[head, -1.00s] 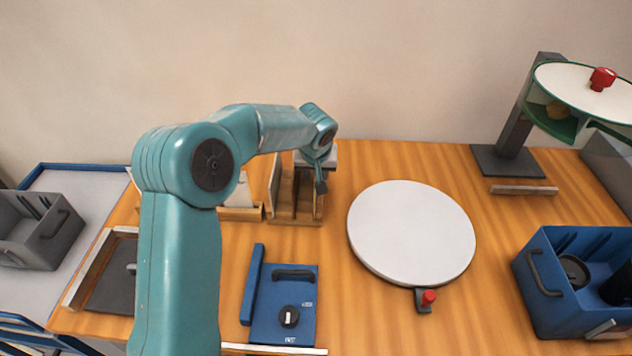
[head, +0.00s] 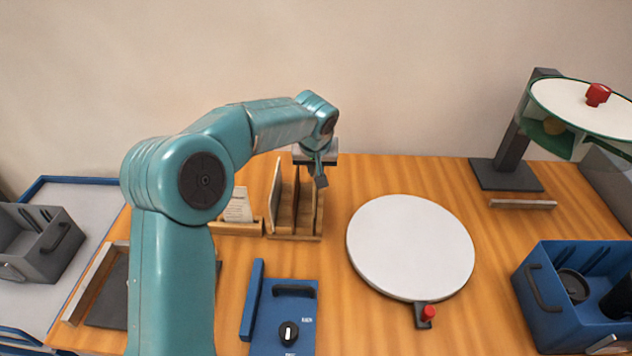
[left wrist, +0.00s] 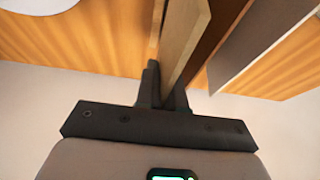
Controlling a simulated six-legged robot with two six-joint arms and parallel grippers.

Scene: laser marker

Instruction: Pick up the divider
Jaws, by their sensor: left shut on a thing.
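A wooden rack (head: 294,237) stands at the back of the table, with several thin upright panels in its slots. My left gripper (head: 320,180) is over the rack's right side, pointing down. In the left wrist view its dark fingers (left wrist: 164,92) are shut on a flat, light wooden panel, the divider (left wrist: 186,38). A darker brown panel (left wrist: 222,38) stands close beside it. The divider's lower end is out of sight in the left wrist view, so I cannot tell whether it is clear of its slot. My right gripper is not in view.
A round white plate (head: 410,247) with a red knob lies right of the rack. A blue box with a dial (head: 284,318) is in front. A blue bin (head: 545,290) stands at right, a grey bin (head: 38,240) at left. A dark stand (head: 510,150) is at back right.

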